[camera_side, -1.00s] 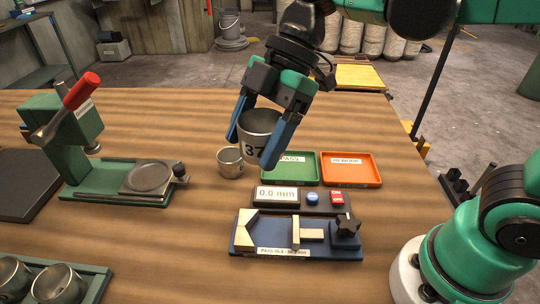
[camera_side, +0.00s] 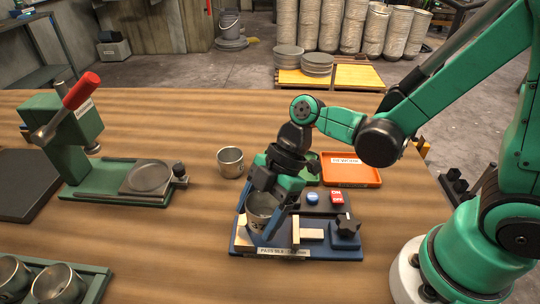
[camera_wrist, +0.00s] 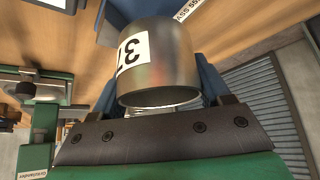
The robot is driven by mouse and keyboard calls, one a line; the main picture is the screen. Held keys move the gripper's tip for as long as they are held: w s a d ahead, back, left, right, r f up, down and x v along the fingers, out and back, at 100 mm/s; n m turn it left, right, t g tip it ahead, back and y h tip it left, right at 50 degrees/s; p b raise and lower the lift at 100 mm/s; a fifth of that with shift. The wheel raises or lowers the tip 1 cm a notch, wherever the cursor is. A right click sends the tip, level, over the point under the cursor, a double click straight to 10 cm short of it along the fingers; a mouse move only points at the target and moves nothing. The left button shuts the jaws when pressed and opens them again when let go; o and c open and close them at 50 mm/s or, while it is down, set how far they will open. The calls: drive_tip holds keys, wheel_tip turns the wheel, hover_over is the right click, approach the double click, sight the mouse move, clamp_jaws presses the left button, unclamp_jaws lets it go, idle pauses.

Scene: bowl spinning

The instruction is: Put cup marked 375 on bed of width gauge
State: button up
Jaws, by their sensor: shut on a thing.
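The cup marked 375 is a grey metal cup (camera_side: 259,207) with a white label; in the wrist view the cup (camera_wrist: 165,65) shows part of that label, with a 3 and part of a 7. My gripper (camera_side: 264,226) is shut on it, with blue fingers on both sides. In the side view the cup is at the left part of the blue bed of the width gauge (camera_side: 335,252), by the pale V-shaped block (camera_side: 241,238). I cannot tell whether it touches the bed. A pale sliding jaw (camera_side: 311,235) and a black knob (camera_side: 346,228) are to its right.
Another metal cup (camera_side: 230,162) stands behind on the table. An orange tray (camera_side: 351,170) and a mostly hidden green tray are behind the gauge. A green press with a red handle (camera_side: 81,91) stands left. Cups sit in a green tray (camera_side: 98,284) at front left.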

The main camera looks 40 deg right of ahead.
drive_tip(key=shift+f, duration=0.8)
drive_tip(key=shift+f, duration=0.4)
drive_tip(key=shift+f, duration=0.2)
drive_tip(key=o, duration=1.4)
drive_tip(key=shift+s, duration=0.1)
drive_tip(key=shift+c, duration=0.2)
drive_tip(key=shift+r, duration=0.6)
drive_tip(key=v, duration=1.2)
drive_tip(key=w+d+m+t+h, duration=0.1)
drive_tip(key=d+m+t+h, duration=0.5)
drive_tip(key=m, duration=1.1)
drive_tip(key=shift+d+m+t+h, duration=0.3)
drive_tip(key=shift+d+m+t, duration=0.15)
drive_tip(key=shift+d, duration=0.25)
